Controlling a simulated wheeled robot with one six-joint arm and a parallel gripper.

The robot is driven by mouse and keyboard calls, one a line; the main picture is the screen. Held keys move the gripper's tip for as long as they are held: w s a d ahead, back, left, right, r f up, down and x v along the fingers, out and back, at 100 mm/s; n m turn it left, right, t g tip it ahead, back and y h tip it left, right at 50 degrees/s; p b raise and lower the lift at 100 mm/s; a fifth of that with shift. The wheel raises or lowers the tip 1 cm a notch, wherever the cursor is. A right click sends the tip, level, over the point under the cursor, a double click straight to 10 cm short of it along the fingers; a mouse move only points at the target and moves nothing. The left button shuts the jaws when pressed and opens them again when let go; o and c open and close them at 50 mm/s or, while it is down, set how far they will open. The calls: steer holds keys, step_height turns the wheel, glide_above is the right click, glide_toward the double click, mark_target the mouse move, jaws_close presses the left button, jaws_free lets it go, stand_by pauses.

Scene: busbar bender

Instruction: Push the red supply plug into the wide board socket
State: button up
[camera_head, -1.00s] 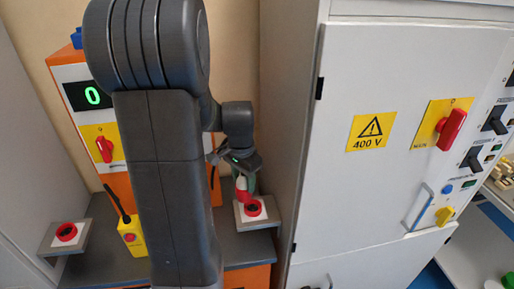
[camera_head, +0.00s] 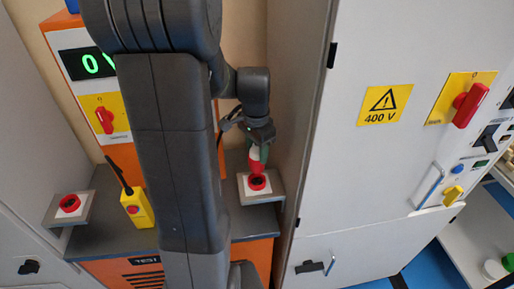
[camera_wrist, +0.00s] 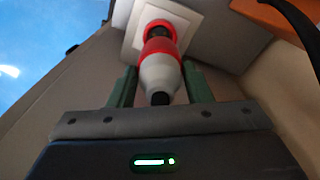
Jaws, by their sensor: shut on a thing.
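The red supply plug (camera_head: 256,162), with a red front and a pale grey-white back, is in my gripper (camera_head: 258,143). The plug is almost upright, red end down, directly over a red-ringed socket (camera_head: 257,182) on the white plate at the right. In the wrist view the plug (camera_wrist: 160,62) sits between the green fingers of my gripper (camera_wrist: 160,86), which are shut on it. Its red end overlaps the dark socket opening (camera_wrist: 160,28). Whether the tip touches or enters the socket cannot be told.
Another red-ringed socket (camera_head: 70,203) is on a plate at the left. A yellow pendant box (camera_head: 137,208) stands between them, before the orange machine (camera_head: 110,85) with a green display. The grey cabinet (camera_head: 385,170) rises close on the right.

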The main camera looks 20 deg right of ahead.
mark_target(257, 166)
steer(key=shift+f+b, duration=1.25)
steer(key=shift+f, duration=0.7)
steer(key=shift+f+b, duration=1.2)
steer(key=shift+f, duration=0.45)
steer(key=o, duration=1.4)
steer(key=r, duration=1.4)
steer(key=shift+s+a, duration=0.1)
steer(key=shift+a, duration=0.1)
steer(key=shift+f, duration=0.1)
steer(key=f, duration=1.4)
steer(key=shift+d, duration=0.2)
steer(key=shift+r+p, duration=0.3)
steer(key=shift+r, duration=0.15)
steer(key=shift+f, duration=0.1)
